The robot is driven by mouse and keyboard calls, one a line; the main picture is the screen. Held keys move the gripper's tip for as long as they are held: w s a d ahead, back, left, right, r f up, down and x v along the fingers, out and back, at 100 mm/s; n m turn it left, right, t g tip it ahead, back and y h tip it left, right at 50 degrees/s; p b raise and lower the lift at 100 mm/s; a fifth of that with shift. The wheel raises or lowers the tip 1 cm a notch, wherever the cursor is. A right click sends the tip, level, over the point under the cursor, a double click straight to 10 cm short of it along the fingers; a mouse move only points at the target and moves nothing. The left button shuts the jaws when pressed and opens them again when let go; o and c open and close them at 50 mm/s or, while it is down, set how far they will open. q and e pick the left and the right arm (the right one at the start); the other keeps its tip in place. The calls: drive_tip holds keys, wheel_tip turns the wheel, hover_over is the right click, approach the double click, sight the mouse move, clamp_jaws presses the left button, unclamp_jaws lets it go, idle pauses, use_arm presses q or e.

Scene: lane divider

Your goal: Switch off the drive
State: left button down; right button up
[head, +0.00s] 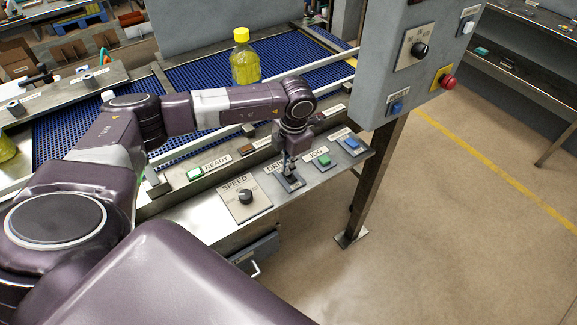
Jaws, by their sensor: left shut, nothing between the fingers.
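The drive switch (293,184) sits on the sloped metal control panel, with its "DRIVE" label partly covered by my gripper. My left gripper (288,165) points down right at the switch, with its fingers shut and nothing between them. The fingertips overlap the switch in the head view, so I cannot tell whether they touch it or which way its lever stands. A green lamp marked "READY" (195,174) is on the panel to the left. My right gripper is not in view.
A speed knob (245,197) is left of the switch; a green jog button (323,160) and a blue button (352,144) are right. A yellow bottle (244,62) stands on the blue conveyor (190,80) behind. A grey box (385,70) with a red button (447,82) rises at right.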

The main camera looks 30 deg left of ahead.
use_arm(q)
drive_tip(key=shift+a+f+b, duration=0.1)
drive_tip(key=shift+f+b, duration=0.4)
drive_tip(key=shift+f, duration=0.05)
drive_tip(key=shift+r+p, duration=0.35)
drive_tip(key=shift+p, duration=0.05)
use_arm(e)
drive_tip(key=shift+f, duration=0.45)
use_arm(q)
drive_tip(key=shift+s+d+r, duration=0.1)
drive_tip(key=shift+s+d, duration=0.25)
drive_tip(key=shift+d, duration=0.45)
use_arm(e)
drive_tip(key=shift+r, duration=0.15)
use_arm(q)
drive_tip(key=shift+w+r, duration=0.1)
